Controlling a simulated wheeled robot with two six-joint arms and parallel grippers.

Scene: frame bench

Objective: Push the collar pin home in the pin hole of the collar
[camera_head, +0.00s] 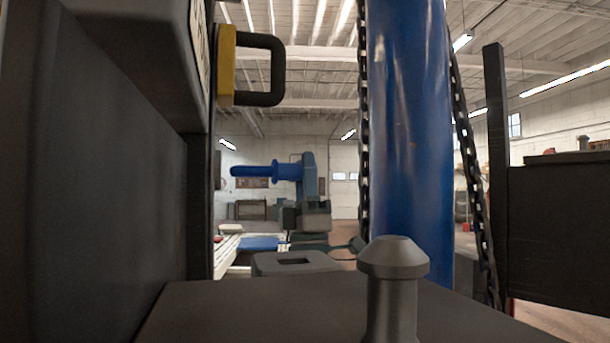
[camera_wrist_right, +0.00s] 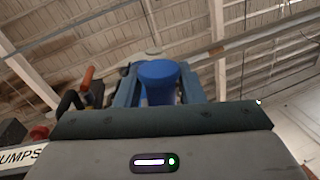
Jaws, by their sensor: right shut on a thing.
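A blue collar pin (camera_head: 262,171) with a flange near its right end lies level in the head view, left of centre. My right gripper (camera_head: 309,175) is shut on its right end, and the thin end points left. In the right wrist view the blue round end of the pin (camera_wrist_right: 158,82) sits between the two blue-grey fingers of the right gripper (camera_wrist_right: 160,95). I cannot make out the collar or its pin hole for certain in either view. The pin's tip is free in the air in the head view. My left gripper is not in view.
A thick blue post (camera_head: 410,130) stands right of centre, with chains (camera_head: 364,120) beside it. A dark panel (camera_head: 100,170) fills the left, with a yellow and black handle (camera_head: 228,65). A grey round-headed knob (camera_head: 392,258) stands in front. A bench with a blue mat (camera_head: 260,244) lies beyond.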

